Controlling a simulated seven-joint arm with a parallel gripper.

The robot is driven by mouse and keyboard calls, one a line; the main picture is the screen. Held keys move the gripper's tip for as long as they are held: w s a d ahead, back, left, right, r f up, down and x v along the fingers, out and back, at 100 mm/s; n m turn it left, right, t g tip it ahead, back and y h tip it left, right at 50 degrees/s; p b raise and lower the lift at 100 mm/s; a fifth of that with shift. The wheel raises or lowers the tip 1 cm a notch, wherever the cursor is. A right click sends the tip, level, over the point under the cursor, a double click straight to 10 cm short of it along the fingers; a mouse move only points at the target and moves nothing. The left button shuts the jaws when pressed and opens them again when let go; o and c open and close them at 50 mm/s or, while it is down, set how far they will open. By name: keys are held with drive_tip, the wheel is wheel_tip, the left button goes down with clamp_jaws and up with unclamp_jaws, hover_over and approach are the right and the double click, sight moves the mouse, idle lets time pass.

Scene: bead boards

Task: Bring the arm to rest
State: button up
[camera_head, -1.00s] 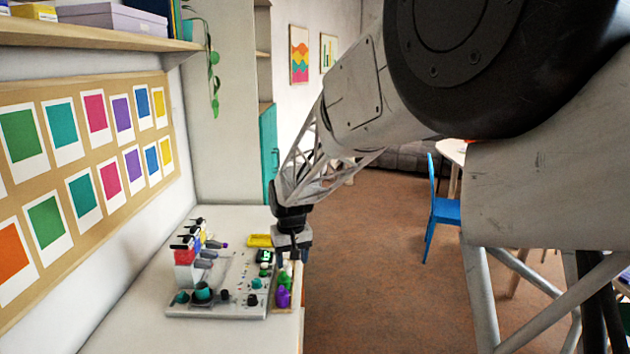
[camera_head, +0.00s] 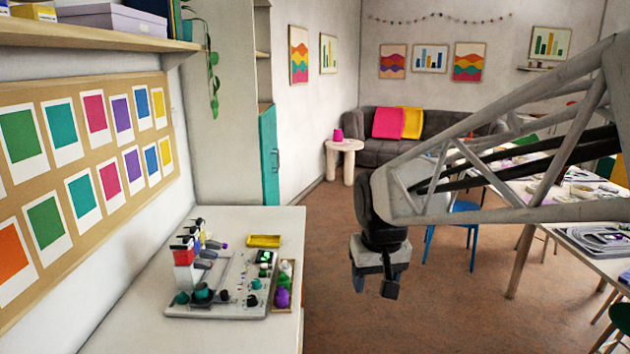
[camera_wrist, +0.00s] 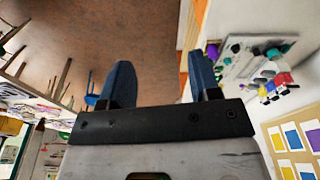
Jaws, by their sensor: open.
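My gripper (camera_head: 377,283) hangs in the air over the brown floor, to the right of the white counter and clear of it. In the wrist view its two dark blue fingers (camera_wrist: 165,84) stand wide apart with nothing between them. The grey bead board (camera_head: 232,285) lies on the white counter (camera_head: 128,312). Dark, teal and green pieces sit on the board, and purple and green pieces lie in a small wooden tray (camera_head: 284,301) at its right edge. The board also shows in the wrist view (camera_wrist: 244,66), at the upper right.
A yellow tray (camera_head: 263,241) lies behind the board. A pinboard of coloured cards (camera_head: 88,178) and a shelf (camera_head: 95,36) line the left wall. A blue chair (camera_head: 453,226) and a cluttered table (camera_head: 520,205) stand at the right. Open floor lies between counter and table.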

drive_tip(key=s+d+f+m, duration=0.1)
drive_tip(key=s+d, duration=0.2)
drive_tip(key=s, duration=0.6)
drive_tip(key=s+d, duration=0.4)
drive_tip(key=s, duration=0.6)
drive_tip(key=shift+d+f+m+t, duration=0.15)
drive_tip(key=shift+f+m+t, duration=0.2)
drive_tip(key=shift+m+t, duration=0.05)
